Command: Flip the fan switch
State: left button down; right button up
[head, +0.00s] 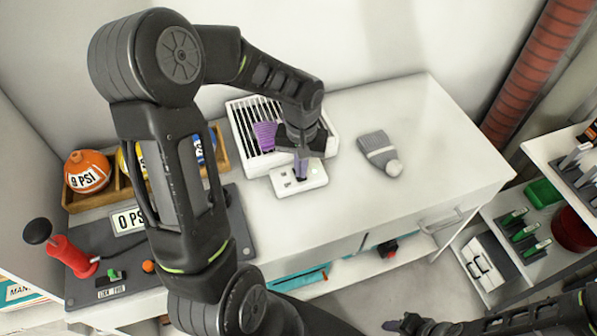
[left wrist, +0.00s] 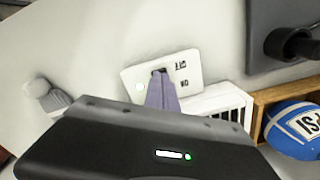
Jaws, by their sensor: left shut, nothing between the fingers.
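A white switch plate (head: 314,180) lies on the white counter in front of a white slatted unit (head: 240,128). It carries small dark markings and a pale green round spot; the plate also shows in the left wrist view (left wrist: 190,65). My left gripper (head: 301,176) points down at the plate, its purple fingers shut and empty. In the left wrist view the fingertips (left wrist: 161,76) are over or at a dark switch in the plate; contact cannot be told, and they partly hide the switch. My right gripper (head: 397,326) is low at the bottom edge, away from the counter, its jaws unclear.
A purple ribbed item (head: 265,135) rests on the slatted unit. A wooden tray (head: 85,198) with balls and a dark pump board (head: 235,225) stand left. The counter's right side is clear.

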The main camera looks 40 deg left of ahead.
pick_arm(q)
jog(key=shift+f+b, duration=0.35)
jog(key=shift+f, duration=0.1)
jog(key=shift+r, duration=0.15)
jog(key=shift+r+p, duration=2.55)
jog(key=shift+r, duration=0.85)
